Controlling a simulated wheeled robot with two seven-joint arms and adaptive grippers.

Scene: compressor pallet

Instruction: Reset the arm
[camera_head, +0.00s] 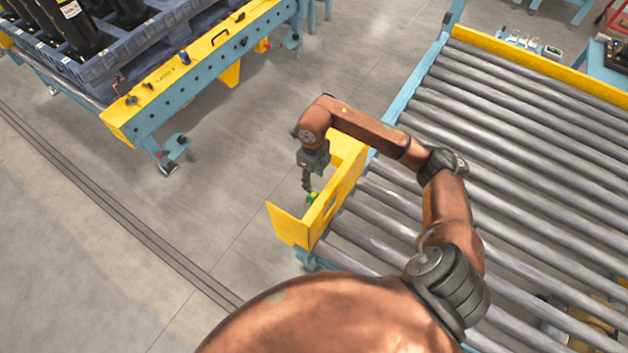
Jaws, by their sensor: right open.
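My right arm reaches up from the bottom right over the roller conveyor (480,130) and bends to the left. Its right gripper (309,193) points down close to the yellow end bracket (345,190) at the conveyor's near left corner. The gripper is small in the view and looks empty; a small green and yellow part (312,198) shows right at its tips, and I cannot tell whether they touch. My left arm and left gripper are not in view.
A blue cart (200,75) with a yellow edge carries a dark pallet (150,45) with black cylinders (75,25) at the upper left. A yellow rail (540,65) edges the conveyor's far side. Grey floor (230,150) lies clear between cart and conveyor.

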